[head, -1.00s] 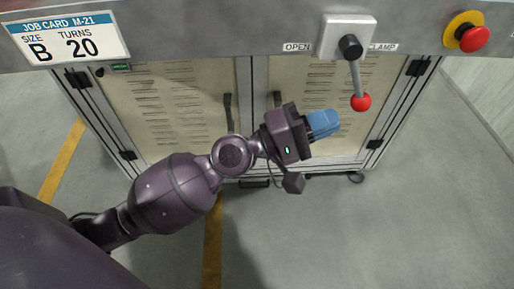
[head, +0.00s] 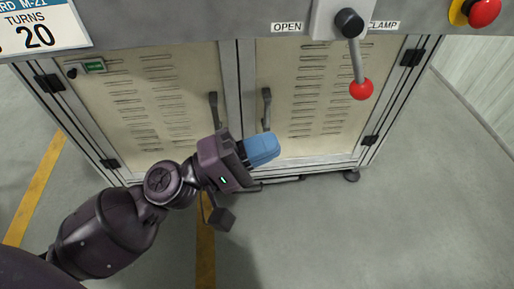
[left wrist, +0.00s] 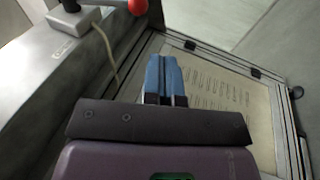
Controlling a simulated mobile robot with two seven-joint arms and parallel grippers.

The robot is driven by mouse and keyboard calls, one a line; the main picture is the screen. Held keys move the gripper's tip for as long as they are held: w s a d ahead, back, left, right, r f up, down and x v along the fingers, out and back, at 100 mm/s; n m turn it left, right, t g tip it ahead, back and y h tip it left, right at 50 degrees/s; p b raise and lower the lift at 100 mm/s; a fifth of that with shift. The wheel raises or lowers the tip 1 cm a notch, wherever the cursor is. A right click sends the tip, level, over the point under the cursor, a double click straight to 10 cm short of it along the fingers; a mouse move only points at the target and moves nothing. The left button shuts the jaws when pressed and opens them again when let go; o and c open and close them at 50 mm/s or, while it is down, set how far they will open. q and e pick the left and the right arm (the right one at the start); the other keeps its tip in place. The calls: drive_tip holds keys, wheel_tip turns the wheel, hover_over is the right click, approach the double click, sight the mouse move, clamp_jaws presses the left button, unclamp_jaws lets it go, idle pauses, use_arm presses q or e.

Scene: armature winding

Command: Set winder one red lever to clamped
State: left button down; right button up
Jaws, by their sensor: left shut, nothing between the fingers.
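The red lever (head: 357,62) hangs from a dark round pivot on a pale plate on the machine front. Its red ball (head: 361,89) points down and slightly right, between the OPEN label (head: 286,27) and the CLAMP label (head: 384,25). My left gripper (head: 264,148), with blue fingers, is shut and empty. In the head view it is below and left of the ball, clear of it, in front of the cabinet doors. In the left wrist view the blue fingers (left wrist: 165,72) are together, and the red ball (left wrist: 138,6) shows at the top edge. My right gripper is out of view.
A red stop button (head: 485,12) on a yellow base is at the upper right. A job card (head: 38,32) is at the upper left. Cabinet doors (head: 305,100) with upright handles (head: 266,108) are behind my gripper. Open grey floor (head: 420,210) lies at the right.

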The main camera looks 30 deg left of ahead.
use_arm(q)
drive_tip(key=shift+s+a+f, duration=0.3)
drive_tip(key=shift+s+a, duration=0.15)
drive_tip(key=shift+s, duration=0.05)
idle(0.4)
